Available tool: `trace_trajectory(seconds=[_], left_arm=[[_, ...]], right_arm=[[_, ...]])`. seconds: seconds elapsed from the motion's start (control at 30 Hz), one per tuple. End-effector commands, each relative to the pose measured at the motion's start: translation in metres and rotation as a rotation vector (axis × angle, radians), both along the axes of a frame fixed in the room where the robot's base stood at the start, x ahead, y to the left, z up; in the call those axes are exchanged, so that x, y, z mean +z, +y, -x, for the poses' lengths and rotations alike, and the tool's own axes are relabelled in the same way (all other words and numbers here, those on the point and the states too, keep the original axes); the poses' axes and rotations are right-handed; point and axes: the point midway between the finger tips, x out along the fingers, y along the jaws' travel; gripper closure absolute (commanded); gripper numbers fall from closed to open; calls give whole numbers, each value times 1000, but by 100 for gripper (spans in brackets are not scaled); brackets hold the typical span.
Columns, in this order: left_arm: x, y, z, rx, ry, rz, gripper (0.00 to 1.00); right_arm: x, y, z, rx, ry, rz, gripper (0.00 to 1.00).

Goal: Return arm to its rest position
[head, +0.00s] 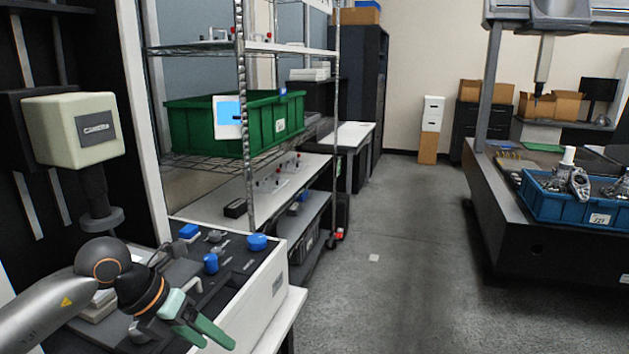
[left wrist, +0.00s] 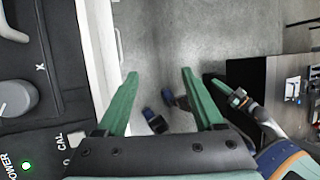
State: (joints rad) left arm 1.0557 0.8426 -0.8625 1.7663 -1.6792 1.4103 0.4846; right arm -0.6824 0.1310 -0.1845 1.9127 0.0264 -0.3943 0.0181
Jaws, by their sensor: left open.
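My left gripper (head: 219,345) has green fingers and shows at the lower left of the head view, by the front of the control box (head: 262,295). In the left wrist view the left gripper (left wrist: 160,80) has its two fingers spread apart with nothing between them. The floor shows beyond the fingers, and the box's dark panel with a knob and a green power light is on the left. What appears to be my right gripper (left wrist: 228,92) shows small at the right of the wrist view; its opening is unclear. It is outside the head view.
A wire shelf (head: 262,150) with a green bin (head: 190,128) stands behind the control box. A measuring machine table (head: 500,205) with a blue bin (head: 560,207) of metal parts is at the right. The floor (head: 400,270) between them is mostly clear.

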Motion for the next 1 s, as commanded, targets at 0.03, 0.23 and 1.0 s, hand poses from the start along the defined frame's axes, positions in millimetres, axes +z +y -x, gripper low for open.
trace_trajectory(seconds=[0.03, 0.23, 1.0], left_arm=[[-9, -27, 12, -37, 37, 104, 31], [-8, -122, 54, -83, 180, 609, 31], [-184, -36, 86, 1778, 818, 1786, 31]], right_arm=[[3, 0, -3, 0, -7, 0, 100], [8, 0, -5, 0, -11, 0, 100], [19, 0, -2, 0, -5, 0, 100]])
